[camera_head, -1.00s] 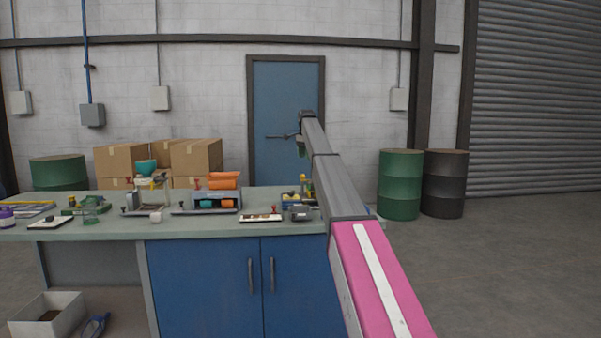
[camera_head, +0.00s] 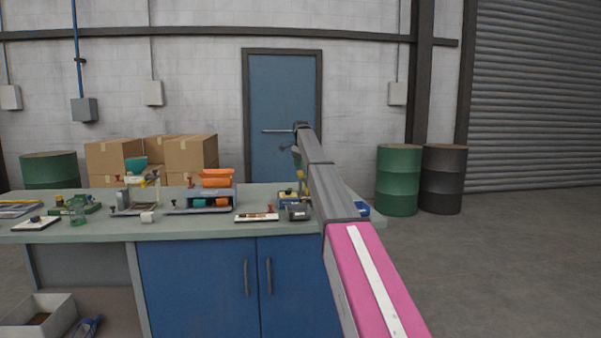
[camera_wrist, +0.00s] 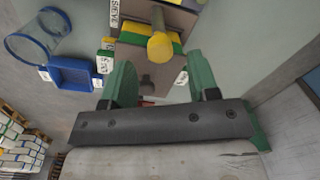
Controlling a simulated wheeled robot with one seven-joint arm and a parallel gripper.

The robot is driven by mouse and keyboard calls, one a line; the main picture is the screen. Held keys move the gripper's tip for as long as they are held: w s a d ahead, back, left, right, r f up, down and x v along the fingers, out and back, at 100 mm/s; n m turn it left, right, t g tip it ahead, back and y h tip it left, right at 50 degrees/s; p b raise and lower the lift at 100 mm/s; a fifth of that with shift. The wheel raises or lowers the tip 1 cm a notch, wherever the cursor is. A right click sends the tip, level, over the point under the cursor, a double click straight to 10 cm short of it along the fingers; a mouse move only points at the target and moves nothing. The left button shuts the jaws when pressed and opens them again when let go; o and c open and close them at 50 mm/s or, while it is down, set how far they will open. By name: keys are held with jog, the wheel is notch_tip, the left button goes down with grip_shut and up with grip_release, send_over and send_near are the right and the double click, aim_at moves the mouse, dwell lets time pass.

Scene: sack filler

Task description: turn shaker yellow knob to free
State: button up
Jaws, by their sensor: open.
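In the wrist view, a yellow knob (camera_wrist: 160,46) on a stem stands out from a machine with a green and yellow band (camera_wrist: 128,39) and a label reading SIEVE (camera_wrist: 114,14). No contact with the knob shows. In the head view my gripper (camera_head: 297,152) is small and partly hidden by my arm, over the bench's right end near a small yellow part (camera_head: 300,175).
A blue mesh basket (camera_wrist: 34,36) and blue tray (camera_wrist: 72,73) show left in the wrist view. The bench (camera_head: 180,228) carries an orange hopper device (camera_head: 216,179), a white card (camera_head: 257,217) and a dark box (camera_head: 297,212). Drums (camera_head: 398,180) stand behind at right. Floor right is clear.

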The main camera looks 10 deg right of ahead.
jog(key=shift+f, duration=1.5)
jog(key=c, duration=0.9)
